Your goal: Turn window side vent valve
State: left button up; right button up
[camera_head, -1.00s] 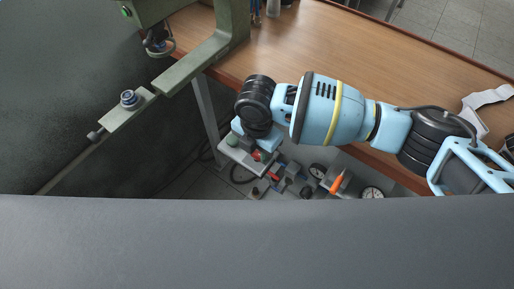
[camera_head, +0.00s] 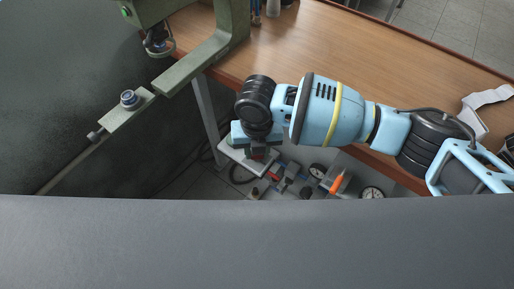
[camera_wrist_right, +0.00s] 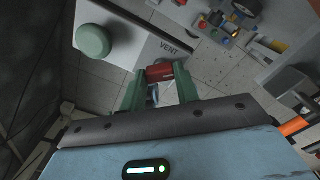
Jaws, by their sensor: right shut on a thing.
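The vent valve handle is a small red piece (camera_wrist_right: 160,72) beside a pale panel (camera_wrist_right: 125,40) printed "VENT". In the right wrist view it sits between the green fingertips of my right gripper (camera_wrist_right: 159,78), which is shut on it. In the head view my right gripper (camera_head: 258,150) points down over the pale panel, below the table edge, and hides most of the handle. My left gripper is out of view.
A green round button (camera_wrist_right: 93,41) sits on the panel near the fingers. An orange-handled part (camera_head: 337,183) and round gauges (camera_head: 372,193) lie to the right. The wooden table (camera_head: 310,50) is behind the arm. A grey surface (camera_head: 250,240) fills the foreground.

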jog(key=n, duration=0.5)
jog(key=shift+n+b, duration=0.3)
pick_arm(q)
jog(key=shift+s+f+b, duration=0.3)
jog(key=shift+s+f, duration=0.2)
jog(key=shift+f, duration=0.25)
pick_arm(e)
jog(key=shift+n, duration=2.1)
jog(key=o, duration=1)
jog(key=shift+r, duration=0.1)
notch_tip(320, 180, up, 8)
jog(key=shift+f, duration=0.15)
